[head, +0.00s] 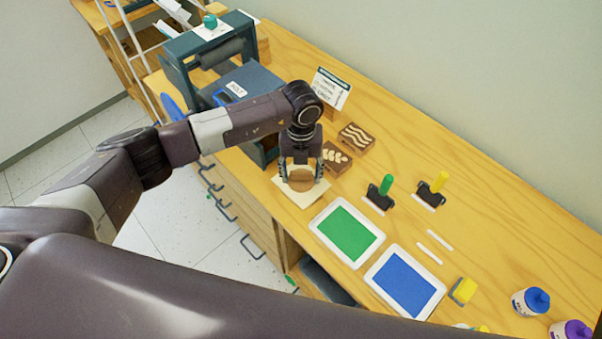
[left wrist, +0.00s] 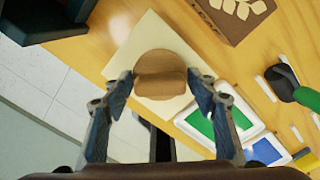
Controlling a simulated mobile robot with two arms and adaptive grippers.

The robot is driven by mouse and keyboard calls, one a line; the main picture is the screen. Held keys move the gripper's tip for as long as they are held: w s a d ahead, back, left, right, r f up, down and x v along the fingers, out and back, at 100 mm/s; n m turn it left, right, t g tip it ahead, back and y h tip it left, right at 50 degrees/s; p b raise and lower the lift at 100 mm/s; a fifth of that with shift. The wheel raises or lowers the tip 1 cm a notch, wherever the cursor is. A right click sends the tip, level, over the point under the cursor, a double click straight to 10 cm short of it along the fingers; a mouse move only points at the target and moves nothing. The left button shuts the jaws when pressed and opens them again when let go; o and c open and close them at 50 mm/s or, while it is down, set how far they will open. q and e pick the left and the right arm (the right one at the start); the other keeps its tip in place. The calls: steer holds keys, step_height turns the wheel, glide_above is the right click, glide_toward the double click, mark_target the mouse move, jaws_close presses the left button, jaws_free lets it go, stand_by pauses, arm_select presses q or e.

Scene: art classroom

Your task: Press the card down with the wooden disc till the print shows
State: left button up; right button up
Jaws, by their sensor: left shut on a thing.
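The round wooden disc (head: 301,183) sits on the cream card (head: 304,201) at the table's front edge. In the left wrist view the disc (left wrist: 160,88) shows a raised bar-like grip, and the card (left wrist: 150,40) spreads out around it. My left gripper (head: 302,175) points down and is shut on the disc, with a finger on each side, also in the left wrist view (left wrist: 160,84). The disc appears to touch the card. No print shows on the visible part of the card; what lies under it is hidden. My right gripper is not in view.
A leaf block (head: 336,160) and a wave block (head: 356,138) lie behind the card. A green ink tray (head: 372,258) and a blue one (head: 437,287) lie to its right. A press (head: 260,78) stands left. Two rollers (head: 380,193) rest beyond the trays.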

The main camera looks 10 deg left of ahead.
arm_select(q)
steer(key=shift+s, duration=0.1)
steer(key=shift+r+p, duration=0.75)
steer(key=shift+r, duration=0.2)
steer(key=shift+r+p, duration=1.55)
steer(key=shift+r, duration=1)
steer(key=shift+f, duration=0.1)
